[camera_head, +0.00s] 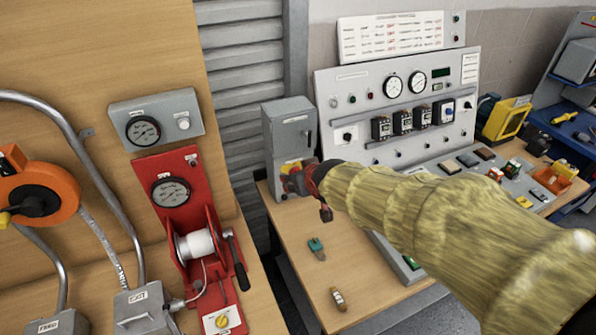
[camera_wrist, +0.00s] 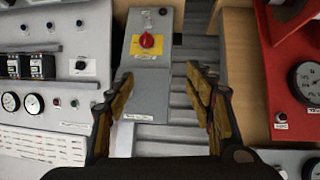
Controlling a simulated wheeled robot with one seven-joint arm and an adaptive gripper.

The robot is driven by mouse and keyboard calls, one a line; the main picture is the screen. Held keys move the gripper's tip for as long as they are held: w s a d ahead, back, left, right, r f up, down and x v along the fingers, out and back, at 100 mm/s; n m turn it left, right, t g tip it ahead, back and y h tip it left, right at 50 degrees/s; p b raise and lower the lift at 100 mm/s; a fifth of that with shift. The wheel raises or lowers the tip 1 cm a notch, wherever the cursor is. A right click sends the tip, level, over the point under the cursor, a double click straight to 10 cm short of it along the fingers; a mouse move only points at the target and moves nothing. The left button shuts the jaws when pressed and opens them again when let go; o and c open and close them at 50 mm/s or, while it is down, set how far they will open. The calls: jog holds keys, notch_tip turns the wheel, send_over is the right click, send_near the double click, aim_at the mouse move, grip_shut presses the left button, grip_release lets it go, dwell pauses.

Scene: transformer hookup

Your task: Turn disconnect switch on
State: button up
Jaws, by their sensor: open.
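The disconnect switch is a grey box (camera_head: 287,128) standing at the back left corner of the wooden bench. In the wrist view, which is upside down, it shows a red rotary knob (camera_wrist: 151,41) on a yellow plate (camera_wrist: 136,46). In the head view my gripper (camera_head: 298,182) is in front of the box's lower part and hides most of the knob. In the wrist view my gripper (camera_wrist: 157,76) is open and empty, its two fingers spread wide. The knob appears beyond the fingertips, between them and slightly left, apart from both. I cannot tell the knob's setting.
A grey meter panel (camera_head: 353,88) stands right of the box. A red winch unit (camera_head: 172,170) is on the left wooden panel. A green connector (camera_head: 316,246) and a small cylindrical part (camera_head: 338,297) lie on the bench (camera_head: 290,225). Corrugated metal shows behind the box.

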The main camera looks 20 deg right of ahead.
jog(key=w+d+f+t+p, duration=0.1)
jog(key=w+d+f+t, duration=0.15)
jog(key=w+f, duration=0.35)
jog(key=w+d+f+t+p, duration=0.2)
jog(key=w+d+f, duration=0.1)
jog(key=w, duration=0.5)
notch_tip(320, 180, down, 9)
jog(key=s+d+t+y+p, duration=0.2)
jog(key=t, duration=0.2)
jog(key=w, duration=0.7)
jog(key=shift+w+b, duration=0.15)
jog(key=shift+b, duration=0.15)
jog(key=shift+d, duration=0.1)
jog(key=shift+c, duration=0.3)
jog(key=c, duration=1.1)
jog(key=shift+c, duration=0.3)
